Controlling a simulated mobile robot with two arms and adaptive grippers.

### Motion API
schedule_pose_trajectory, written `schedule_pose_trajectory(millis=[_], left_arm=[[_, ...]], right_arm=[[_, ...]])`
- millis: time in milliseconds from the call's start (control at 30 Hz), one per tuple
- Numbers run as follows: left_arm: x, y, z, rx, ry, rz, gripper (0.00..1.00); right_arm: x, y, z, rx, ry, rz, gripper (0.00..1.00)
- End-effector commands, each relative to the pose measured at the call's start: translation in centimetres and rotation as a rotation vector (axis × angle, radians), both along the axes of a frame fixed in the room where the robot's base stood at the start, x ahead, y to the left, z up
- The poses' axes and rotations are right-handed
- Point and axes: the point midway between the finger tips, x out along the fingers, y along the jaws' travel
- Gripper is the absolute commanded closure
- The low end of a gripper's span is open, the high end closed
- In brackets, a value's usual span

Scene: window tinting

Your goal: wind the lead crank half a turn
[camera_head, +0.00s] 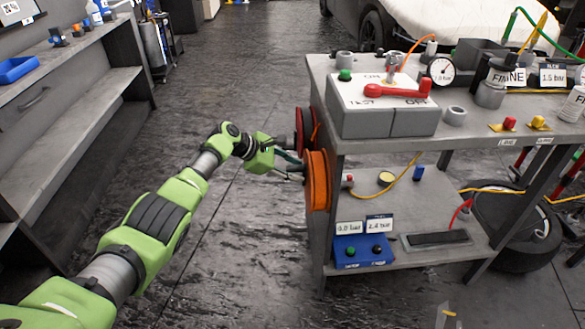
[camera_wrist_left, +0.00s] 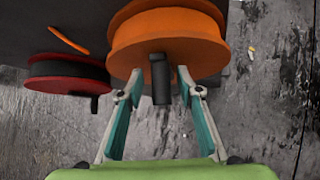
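An orange reel (camera_head: 317,182) is mounted on the left side of the grey workbench, with a red reel (camera_head: 299,130) behind it. In the left wrist view the orange reel (camera_wrist_left: 168,28) carries a dark crank handle (camera_wrist_left: 160,82), and the red reel (camera_wrist_left: 65,73) has a small dark handle too. No label shows which is the lead crank. My left gripper (camera_head: 294,168) is at the orange reel. In the left wrist view its open fingers (camera_wrist_left: 160,76) stand on either side of the handle, with gaps on both sides. My right gripper is not in view.
The workbench (camera_head: 480,133) holds a grey box with a red lever (camera_head: 395,90) and a gauge (camera_head: 441,70). Its lower shelf holds a blue box (camera_head: 362,250). A grey shelf unit (camera_head: 90,95) stands at left. The floor between is clear.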

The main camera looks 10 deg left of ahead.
Motion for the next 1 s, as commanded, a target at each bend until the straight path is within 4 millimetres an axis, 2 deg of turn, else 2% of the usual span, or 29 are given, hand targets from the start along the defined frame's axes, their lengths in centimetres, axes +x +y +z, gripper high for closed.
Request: schedule_pose_trajectory(millis=[367, 800, 1000], left_arm=[[-1.1, 1.7, 1.7, 0.001, -0.003, -0.001, 0.67], [-4.3, 6.1, 6.6, 0.002, -0.002, 0.000, 0.67], [-5.1, 7.0, 7.7, 0.000, 0.000, -0.001, 0.67]], right_arm=[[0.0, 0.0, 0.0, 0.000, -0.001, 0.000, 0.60], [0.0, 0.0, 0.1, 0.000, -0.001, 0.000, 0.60], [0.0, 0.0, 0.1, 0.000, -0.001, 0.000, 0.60]])
